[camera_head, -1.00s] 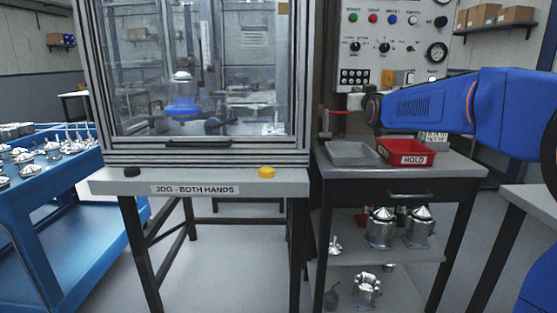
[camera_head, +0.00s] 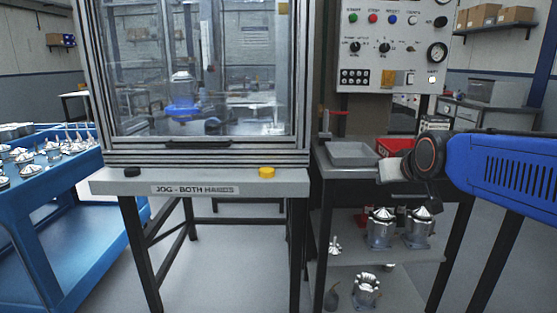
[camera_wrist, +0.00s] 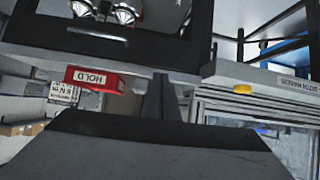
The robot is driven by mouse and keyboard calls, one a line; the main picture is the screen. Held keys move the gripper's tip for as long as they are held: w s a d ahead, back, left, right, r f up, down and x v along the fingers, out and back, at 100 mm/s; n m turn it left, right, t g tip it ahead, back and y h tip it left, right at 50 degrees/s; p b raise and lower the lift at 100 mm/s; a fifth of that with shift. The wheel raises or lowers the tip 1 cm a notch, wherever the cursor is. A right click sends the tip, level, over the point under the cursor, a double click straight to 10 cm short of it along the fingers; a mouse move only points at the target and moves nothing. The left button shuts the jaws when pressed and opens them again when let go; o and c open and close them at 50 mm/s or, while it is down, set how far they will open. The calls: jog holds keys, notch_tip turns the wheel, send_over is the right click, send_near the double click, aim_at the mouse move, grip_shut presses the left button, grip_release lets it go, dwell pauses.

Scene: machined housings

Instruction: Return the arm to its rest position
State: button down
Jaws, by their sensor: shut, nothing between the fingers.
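My blue arm (camera_head: 510,165) reaches in from the right in the head view, with its dark wrist and pale gripper body in front of the small cart. My gripper (camera_wrist: 163,85) shows in the wrist view with its dark fingers together and nothing between them. In the head view the fingertips cannot be made out clearly. The gripper is apart from the trays, on the near side of the cart top. The wrist picture is upside down.
The cart carries a grey tray (camera_head: 353,153) and a red HOLD tray (camera_head: 396,147), partly hidden by my wrist. Metal housings (camera_head: 381,227) stand on its lower shelf. A glazed press enclosure (camera_head: 200,144), a yellow button (camera_head: 267,172) and a blue parts cart (camera_head: 50,200) are to the left.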

jog(key=s+f+g, duration=0.2)
jog(key=s+f, duration=0.4)
jog(key=s, duration=0.3)
jog(key=s+f+g, duration=0.2)
jog(key=s+f, duration=0.4)
jog(key=s, duration=0.3)
jog(key=s+d+f+g, duration=0.1)
jog(key=s+f+g, duration=0.1)
jog(key=s+f, duration=0.4)
jog(key=s, duration=0.3)
jog(key=shift+s+f+m, duration=0.2)
jog(key=shift+s+m, duration=0.2)
jog(key=shift+d, duration=0.1)
